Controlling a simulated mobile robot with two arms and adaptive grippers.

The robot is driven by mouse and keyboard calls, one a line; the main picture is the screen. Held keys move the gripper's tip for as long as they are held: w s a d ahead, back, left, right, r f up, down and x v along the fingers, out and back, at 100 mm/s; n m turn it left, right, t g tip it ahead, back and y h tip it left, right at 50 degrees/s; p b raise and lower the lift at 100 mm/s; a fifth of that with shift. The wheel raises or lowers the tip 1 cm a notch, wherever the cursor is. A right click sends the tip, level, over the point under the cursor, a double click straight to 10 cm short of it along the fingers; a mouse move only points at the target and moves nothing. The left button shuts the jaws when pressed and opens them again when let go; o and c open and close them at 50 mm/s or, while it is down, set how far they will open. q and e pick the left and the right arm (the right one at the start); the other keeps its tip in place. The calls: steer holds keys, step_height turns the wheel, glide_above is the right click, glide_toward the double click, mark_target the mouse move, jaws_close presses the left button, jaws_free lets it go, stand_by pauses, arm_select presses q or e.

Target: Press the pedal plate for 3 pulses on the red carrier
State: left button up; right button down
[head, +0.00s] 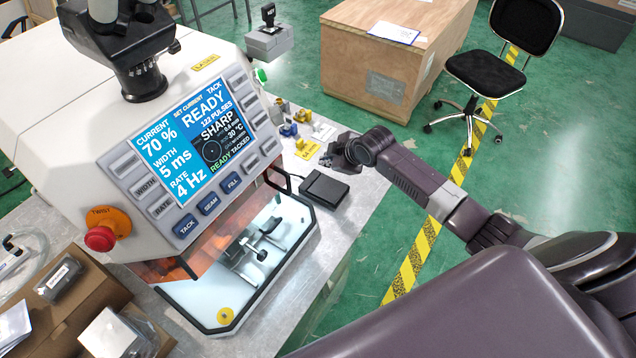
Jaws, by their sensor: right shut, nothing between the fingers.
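The black pedal plate (325,188) lies flat on the grey bench at the right front corner of the white machine (95,160). My right gripper (331,158) is shut and empty, just behind the pedal as seen here; I cannot tell its exact height above the bench. The machine's screen (200,140) reads READY, 70 %, 5 ms, 4 Hz, SHARP, and a bottom line that seems to read READY TACKED. A metal fixture (250,252) stands in the open lit chamber below. I cannot make out a red carrier. My left gripper is out of view.
A red stop button (99,238) is on the machine's front. Open cardboard boxes (75,285) stand at lower left. A wooden crate (385,60) and chair (490,75) are beyond.

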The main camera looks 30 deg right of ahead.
steer(key=shift+f, duration=0.1)
steer(key=b, duration=0.7)
glide_above(326, 187)
steer(key=f, duration=0.7)
steer(key=shift+s+f, duration=0.15)
steer(key=shift+s, duration=0.25)
steer(key=shift+d+f, duration=0.1)
steer(key=shift+f, duration=0.6)
steer(key=shift+s+f+b, duration=0.1)
steer(key=shift+f+b, duration=0.25)
steer(key=shift+s+f+b, duration=0.25)
steer(key=shift+f+b, duration=0.2)
steer(key=shift+f, duration=0.45)
stand_by(0.8)
